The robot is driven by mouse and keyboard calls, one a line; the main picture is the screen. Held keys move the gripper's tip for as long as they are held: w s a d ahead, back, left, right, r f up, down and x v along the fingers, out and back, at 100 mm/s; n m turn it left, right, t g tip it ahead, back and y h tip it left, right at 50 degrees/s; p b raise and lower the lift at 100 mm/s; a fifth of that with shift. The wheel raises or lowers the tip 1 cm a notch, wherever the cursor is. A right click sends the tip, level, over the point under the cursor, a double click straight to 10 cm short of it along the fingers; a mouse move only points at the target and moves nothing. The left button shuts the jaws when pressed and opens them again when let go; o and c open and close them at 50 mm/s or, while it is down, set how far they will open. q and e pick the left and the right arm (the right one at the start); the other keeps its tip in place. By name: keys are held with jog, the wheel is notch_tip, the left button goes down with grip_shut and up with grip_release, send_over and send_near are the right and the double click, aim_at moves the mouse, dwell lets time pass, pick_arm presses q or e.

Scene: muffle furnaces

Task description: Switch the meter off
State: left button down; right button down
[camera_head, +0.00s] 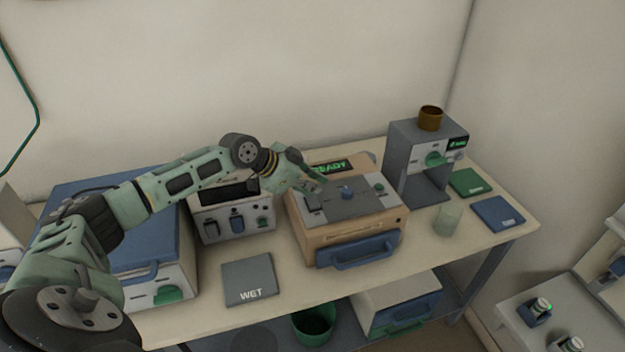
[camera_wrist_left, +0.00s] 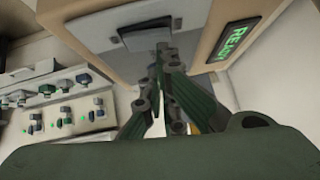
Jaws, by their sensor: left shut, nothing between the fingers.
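A tan box-shaped meter (camera_head: 305,237) stands mid-bench, with a lit green READY display (camera_head: 333,168) at its back. My left gripper (camera_head: 322,180) is shut and empty, at the meter's back left part, close to the display. In the left wrist view the shut fingers (camera_wrist_left: 165,58) point towards the meter's grey top plate (camera_wrist_left: 150,28), and READY (camera_wrist_left: 236,37) shows at right. I cannot tell whether they touch it. My right gripper is not in view.
A white instrument (camera_head: 240,222) with a dark screen stands left, partly behind my arm. A blue-lidded box (camera_head: 170,245) is further left. A grey WET card (camera_head: 249,280) lies in front. A grey stand (camera_head: 402,165) and a pale cup (camera_head: 448,219) are at right.

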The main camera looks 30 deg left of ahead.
pick_arm(q)
jog(key=shift+f, duration=0.1)
jog(key=shift+w+a+f+n+g+h+b, duration=0.3)
jog(key=shift+f+g+h+b, duration=0.15)
jog(key=shift+b, duration=0.5)
jog(key=shift+s+r+p, duration=0.1)
jog(key=shift+r+p, duration=0.1)
jog(key=shift+p, duration=0.15)
jog(key=shift+s+d+p, duration=0.55)
jog(key=shift+d, duration=0.05)
jog(key=shift+s+d+f, duration=0.15)
